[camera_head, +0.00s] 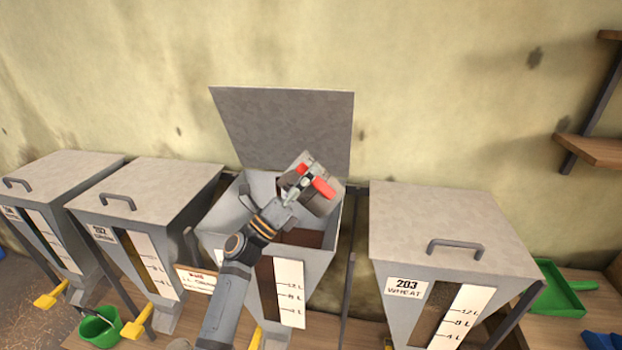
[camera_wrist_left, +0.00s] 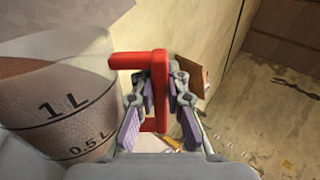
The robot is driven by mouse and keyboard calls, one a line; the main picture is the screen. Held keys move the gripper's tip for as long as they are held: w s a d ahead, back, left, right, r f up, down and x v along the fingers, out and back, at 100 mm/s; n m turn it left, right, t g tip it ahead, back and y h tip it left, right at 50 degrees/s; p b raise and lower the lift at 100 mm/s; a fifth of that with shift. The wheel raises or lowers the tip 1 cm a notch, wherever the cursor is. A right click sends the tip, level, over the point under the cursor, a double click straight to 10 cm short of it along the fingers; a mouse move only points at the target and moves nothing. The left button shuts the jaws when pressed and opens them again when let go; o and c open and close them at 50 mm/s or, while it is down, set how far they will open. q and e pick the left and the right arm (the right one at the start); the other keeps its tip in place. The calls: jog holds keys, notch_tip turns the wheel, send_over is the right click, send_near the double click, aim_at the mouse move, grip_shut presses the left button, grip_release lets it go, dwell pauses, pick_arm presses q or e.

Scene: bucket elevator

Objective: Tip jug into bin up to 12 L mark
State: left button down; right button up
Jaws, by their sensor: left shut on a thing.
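The open bin (camera_head: 322,262) stands in the middle of the row with its lid (camera_head: 285,125) raised behind it. Its front has a dark brown window (camera_head: 267,283) and a scale strip (camera_head: 291,293) marked 12 L, 8 L and 4 L; the exact level is hard to tell. Brown material shows inside. My left gripper (camera_head: 303,188) is shut on the red handle (camera_head: 320,183) of the jug (camera_head: 325,204), which is held tilted over the bin's opening. In the left wrist view the jug (camera_wrist_left: 55,110) shows 0.5 L and 1 L marks and brown contents. My right gripper is out of view.
A closed bin labelled 203 wheat (camera_head: 435,225) stands to the right, and closed bins (camera_head: 150,190) stand to the left. A green bucket (camera_head: 100,326), yellow handles and a green scoop (camera_head: 557,290) sit lower down. Wooden shelves (camera_head: 595,150) are at the right wall.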

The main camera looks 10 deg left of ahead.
aim_at(290, 179)
pick_arm(q)
jog(key=shift+a+n+t+y+b, duration=0.5)
jog(key=shift+n+t+b, duration=0.3)
jog(key=shift+n, duration=0.5)
jog(key=shift+w+a+f+n+t+y+b, duration=0.2)
jog(key=shift+a+n+t+y+b, duration=0.35)
jog(key=shift+n, duration=0.45)
jog(key=shift+w+a+f+n+t+y+b, duration=0.1)
jog(key=shift+a+f+n+t+y+b, duration=0.2)
jog(key=shift+n+t+y+b, duration=0.5)
jog(key=shift+w+a+f+n+t+y+b, duration=0.15)
jog(key=shift+a+n+t+y+b, duration=0.25)
jog(key=shift+n+y+b, duration=0.35)
jog(key=shift+s+a+f+n+t+y+b, duration=0.15)
jog(key=shift+a+n+t+y+b, duration=0.25)
jog(key=shift+n, duration=0.5)
jog(key=shift+w+a+f+n+t+y+b, duration=0.15)
jog(key=shift+a+f+n+t+y+b, duration=0.15)
jog(key=shift+n+y+b, duration=0.45)
